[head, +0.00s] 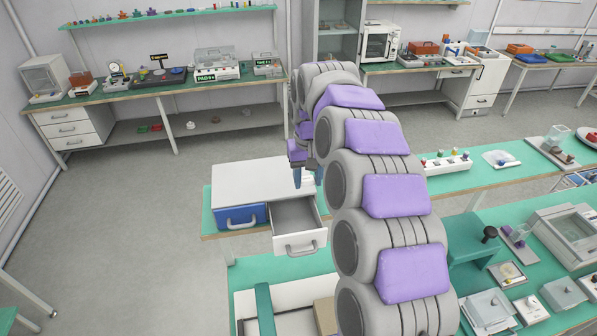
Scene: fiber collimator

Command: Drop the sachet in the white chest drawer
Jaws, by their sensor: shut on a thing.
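A low white chest (258,180) stands on a green-topped bench in the middle of the view. It has a shut blue-fronted drawer (241,216) on the left. On the right is a white drawer (300,242), pulled out toward me; the visible part of its grey inside is empty. My gripper (301,178) points down near the right end of the chest, just behind the open drawer in the picture. It is shut on the sachet, which is too small and too covered by the fingers and arm to make out clearly.
My arm covers the area right of the chest. A green bench (225,285) with a pale tray-like box (245,305) lies nearer. Instruments crowd the right-hand benches (495,180). Grey floor (130,215) is clear on the left.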

